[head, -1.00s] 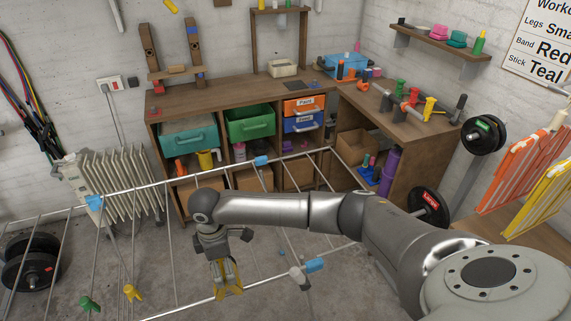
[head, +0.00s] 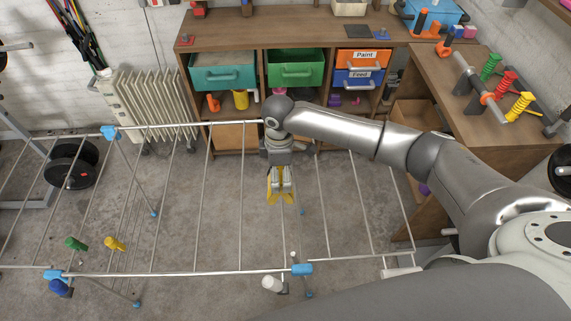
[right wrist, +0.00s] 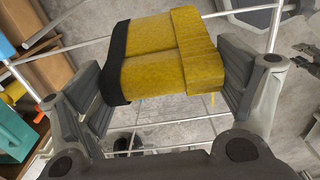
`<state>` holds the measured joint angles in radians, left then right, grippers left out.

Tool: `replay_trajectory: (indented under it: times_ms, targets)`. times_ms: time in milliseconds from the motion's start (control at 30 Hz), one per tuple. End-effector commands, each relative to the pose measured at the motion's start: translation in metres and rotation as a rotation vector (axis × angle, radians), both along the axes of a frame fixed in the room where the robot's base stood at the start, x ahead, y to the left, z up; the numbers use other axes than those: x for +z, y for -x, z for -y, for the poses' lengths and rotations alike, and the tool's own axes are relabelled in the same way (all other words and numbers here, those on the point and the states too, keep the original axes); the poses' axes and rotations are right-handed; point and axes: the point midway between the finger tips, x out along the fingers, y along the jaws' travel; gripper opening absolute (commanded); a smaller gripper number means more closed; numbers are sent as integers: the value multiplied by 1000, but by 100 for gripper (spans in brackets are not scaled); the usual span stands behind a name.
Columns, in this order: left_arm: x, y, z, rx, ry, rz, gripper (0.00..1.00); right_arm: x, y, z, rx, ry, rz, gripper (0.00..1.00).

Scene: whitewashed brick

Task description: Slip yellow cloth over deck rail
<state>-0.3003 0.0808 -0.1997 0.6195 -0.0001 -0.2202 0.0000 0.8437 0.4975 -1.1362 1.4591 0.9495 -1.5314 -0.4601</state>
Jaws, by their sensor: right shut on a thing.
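The yellow cloth (right wrist: 165,58), folded with a dark band along one edge, is between the two fingers of my right gripper (right wrist: 170,85) in the right wrist view. The gripper is shut on it. In the head view my right gripper (head: 281,178) points down, with a bit of yellow cloth (head: 272,196) showing around its fingers. It appears over the middle of a metal drying rack, between the back rail (head: 215,124) and the front rail (head: 190,273). Its height above the bars is hard to tell.
A wooden workbench (head: 300,32) with coloured drawers and a white radiator (head: 150,100) stand behind. Thin cross bars fill the rack.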

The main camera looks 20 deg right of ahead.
Motion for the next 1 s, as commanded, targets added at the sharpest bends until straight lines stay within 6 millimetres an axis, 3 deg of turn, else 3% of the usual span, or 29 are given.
replay_trajectory:
  times_ms: [367, 800, 1000]
  targets:
    - [11, -1, 1, 0, 1, 1, 40, 3, 1, 2, -1, 1, 0, 57]
    - [-15, -1, 2, 0, 2, 2, 40, -45, 0, 3, -1, 1, 1, 57]
    - [-18, -1, 2, 0, 2, 2, 40, -52, 0, 2, 0, 1, 2, 57]
